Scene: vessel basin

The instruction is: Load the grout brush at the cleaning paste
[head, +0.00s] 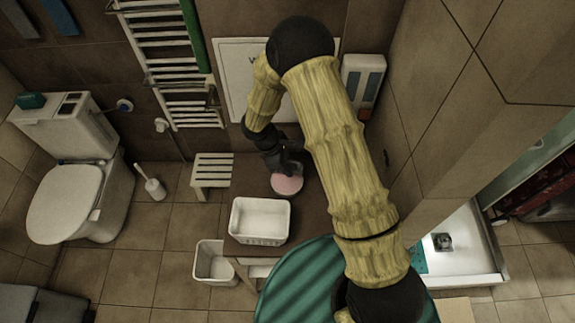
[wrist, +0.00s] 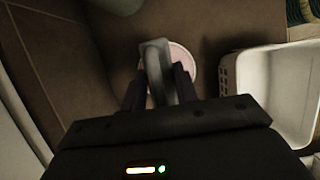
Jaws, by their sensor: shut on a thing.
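My gripper (wrist: 157,88) is shut on a pale grey, elongated thing, which I take to be the grout brush (wrist: 156,62). Its bristles cannot be made out. Just beyond it in the wrist view is a round, pale pink dish, which looks like the cleaning paste (wrist: 183,58); the brush covers its left part. In the head view the gripper (head: 283,160) points down over the paste (head: 288,186) on the brown table. I cannot tell whether the brush touches the paste.
A white basket (head: 236,234) stands on the table close to the paste; it also shows at the right of the wrist view (wrist: 229,75). A white bin (head: 203,270) stands on the floor, and a slatted stool (head: 212,160) stands behind. The wall dispenser (head: 362,85) is near my arm.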

